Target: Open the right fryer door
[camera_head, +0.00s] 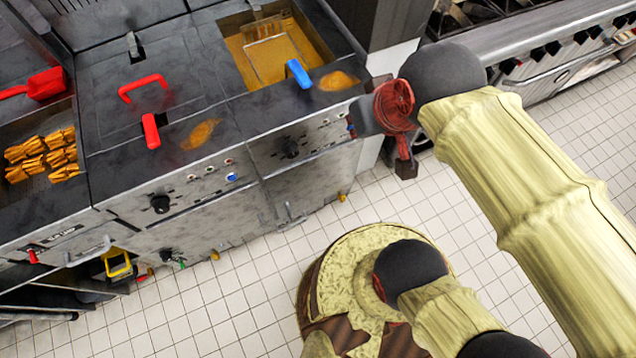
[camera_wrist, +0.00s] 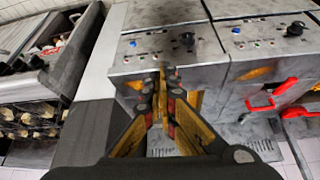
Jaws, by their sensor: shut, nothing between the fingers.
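The right fryer door (camera_head: 312,187) is a flat grey metal panel below the right control panel, and it looks shut and flush with the front. A small handle (camera_head: 290,214) shows low at its left edge. In the wrist view, which sees the fryers upside down, part of the door (camera_wrist: 160,12) shows at the top. My gripper (camera_head: 405,168) is just right of the fryer's front right corner, above the floor and apart from the door and handle.
The left fryer door (camera_head: 205,222) also looks shut. Red and blue basket handles (camera_head: 298,73) stick up on top. A stove (camera_head: 560,50) stands at the right. A round patterned part of my body fills the lower middle; tiled floor (camera_head: 230,310) before the fryers is clear.

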